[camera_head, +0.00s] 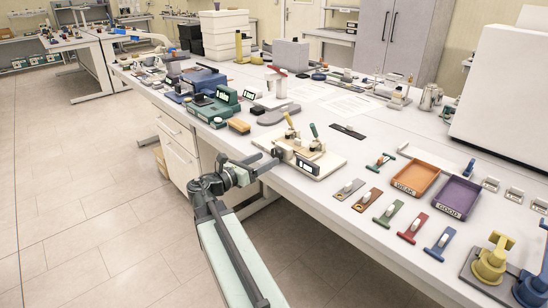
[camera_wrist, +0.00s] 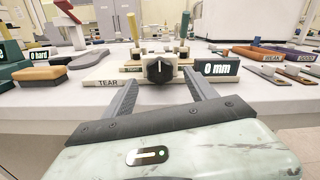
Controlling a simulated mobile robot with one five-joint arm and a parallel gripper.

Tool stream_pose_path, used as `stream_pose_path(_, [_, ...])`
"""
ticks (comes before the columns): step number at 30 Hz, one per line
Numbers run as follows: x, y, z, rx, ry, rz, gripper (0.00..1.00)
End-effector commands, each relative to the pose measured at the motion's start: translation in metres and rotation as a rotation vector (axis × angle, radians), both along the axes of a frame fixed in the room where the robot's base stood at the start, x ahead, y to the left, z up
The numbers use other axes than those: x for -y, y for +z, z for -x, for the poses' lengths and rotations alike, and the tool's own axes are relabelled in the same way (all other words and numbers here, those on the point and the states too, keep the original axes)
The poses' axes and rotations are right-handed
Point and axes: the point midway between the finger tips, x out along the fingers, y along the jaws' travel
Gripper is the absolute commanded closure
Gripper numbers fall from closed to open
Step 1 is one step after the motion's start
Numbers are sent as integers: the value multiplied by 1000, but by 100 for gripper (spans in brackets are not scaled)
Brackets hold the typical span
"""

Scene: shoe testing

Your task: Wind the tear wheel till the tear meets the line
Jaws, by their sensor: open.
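The tear tester (camera_head: 318,163) stands near the table's front edge, on a pale base marked TEAR (camera_wrist: 107,82). Its black tear wheel (camera_wrist: 158,71) faces me in the middle of the wrist view, with a white pointer mark upright. The display (camera_wrist: 217,69) beside it reads 0 mm. My gripper (camera_wrist: 160,88) is open and empty. Its two fingers point at the tester, one to each side of the wheel; I cannot tell whether the tips reach it. In the head view my gripper (camera_head: 265,160) is at the tester's front. The tear and the line cannot be made out.
A green device (camera_head: 214,105) and a tan block (camera_head: 239,126) stand left of the tester. On the right are several coloured pulls (camera_head: 412,228), an orange tray (camera_head: 415,177) marked WEAK and a purple tray (camera_head: 459,196) marked GOOD. The floor (camera_head: 110,190) at front left is clear.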

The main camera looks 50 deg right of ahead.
Motion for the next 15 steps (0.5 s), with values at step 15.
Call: stream_pose_path(15, [43, 0, 3, 2, 0, -2, 34])
